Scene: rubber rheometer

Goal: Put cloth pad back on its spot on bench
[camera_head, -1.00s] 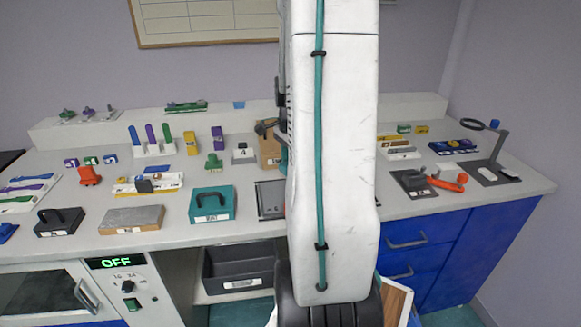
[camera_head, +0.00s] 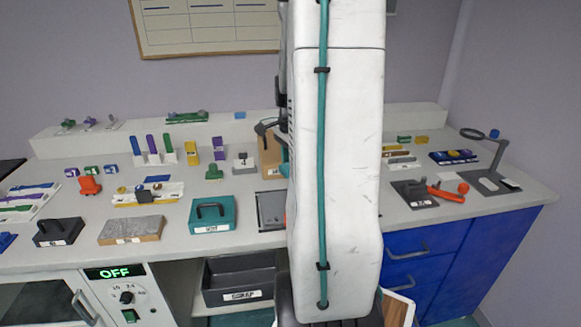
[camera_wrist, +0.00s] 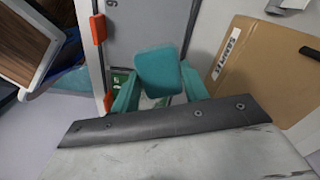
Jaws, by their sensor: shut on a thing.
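In the wrist view, my gripper (camera_wrist: 160,93) has teal fingers on both sides of a rounded teal pad (camera_wrist: 158,72), which looks like the cloth pad. The gripper is shut on it and holds it in front of a grey panel (camera_wrist: 147,28). In the head view, my arm hides the gripper and the pad. The bench (camera_head: 170,262) runs across the head view. The pad's spot cannot be made out.
A brown box (camera_wrist: 250,70) stands right of the gripper in the wrist view. An orange part (camera_wrist: 98,29) is at left. On the bench are a teal handled block (camera_head: 214,215), a grey slab (camera_head: 132,230) and a magnifier stand (camera_head: 497,155). Bare bench shows at the front right.

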